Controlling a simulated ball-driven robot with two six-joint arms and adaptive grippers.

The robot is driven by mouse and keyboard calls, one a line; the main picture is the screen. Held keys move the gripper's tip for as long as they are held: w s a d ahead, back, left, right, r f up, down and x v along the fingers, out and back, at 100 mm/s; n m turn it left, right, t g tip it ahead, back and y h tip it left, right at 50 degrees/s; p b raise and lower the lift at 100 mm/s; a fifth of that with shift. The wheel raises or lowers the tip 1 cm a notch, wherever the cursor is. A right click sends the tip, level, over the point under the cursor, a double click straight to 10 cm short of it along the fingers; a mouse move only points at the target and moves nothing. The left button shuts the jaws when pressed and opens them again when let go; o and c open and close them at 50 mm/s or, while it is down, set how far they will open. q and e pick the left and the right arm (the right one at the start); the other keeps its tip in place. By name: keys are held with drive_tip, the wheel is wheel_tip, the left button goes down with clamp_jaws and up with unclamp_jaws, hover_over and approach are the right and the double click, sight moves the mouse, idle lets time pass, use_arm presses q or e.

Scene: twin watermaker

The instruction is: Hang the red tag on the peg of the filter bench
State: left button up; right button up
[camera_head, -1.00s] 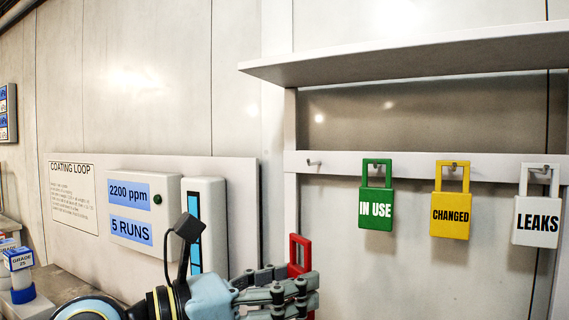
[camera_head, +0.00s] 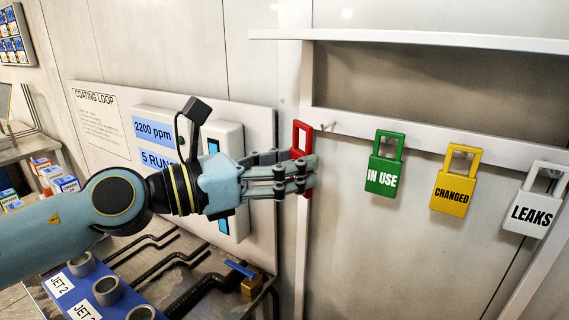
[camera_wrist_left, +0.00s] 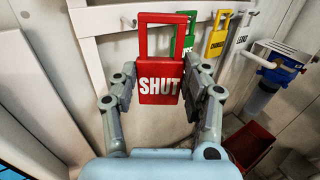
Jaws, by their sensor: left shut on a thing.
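The red tag (camera_head: 301,139) is held upright in my left gripper (camera_head: 303,174), and its open loop shows above the fingers. In the left wrist view the tag (camera_wrist_left: 159,72) reads "SHUT" and sits between both fingers. The empty peg (camera_head: 327,127) sticks out of the rail, just right of the tag's loop in the head view. In the wrist view the peg (camera_wrist_left: 129,22) shows left of the loop. The tag looks apart from the peg; the depth gap is hard to tell. My right gripper is not in view.
Green (camera_head: 384,170), yellow (camera_head: 453,190) and white (camera_head: 536,205) tags hang along the rail (camera_head: 425,146) to the right. A shelf (camera_head: 420,40) overhangs it. Left are the coating loop panel (camera_head: 262,115) and pipework below. The wrist view shows a red bin (camera_wrist_left: 249,143).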

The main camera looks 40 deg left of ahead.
use_arm(q)
drive_tip(key=shift+w+f, duration=0.1)
drive_tip(key=shift+w, duration=1.35)
drive_tip(key=shift+w+a+f+b, duration=0.15)
drive_tip(key=shift+w+b, duration=0.3)
drive_tip(key=shift+w, duration=0.45)
drive_tip(key=shift+w+f+b, duration=0.25)
drive_tip(key=shift+w+b, duration=0.15)
drive_tip(key=shift+w, duration=0.5)
drive_tip(key=shift+w+a+f+b, duration=0.15)
drive_tip(key=shift+w+b, duration=0.3)
drive_tip(key=shift+w, duration=0.45)
drive_tip(key=shift+d+f, duration=0.1)
drive_tip(key=o, duration=1)
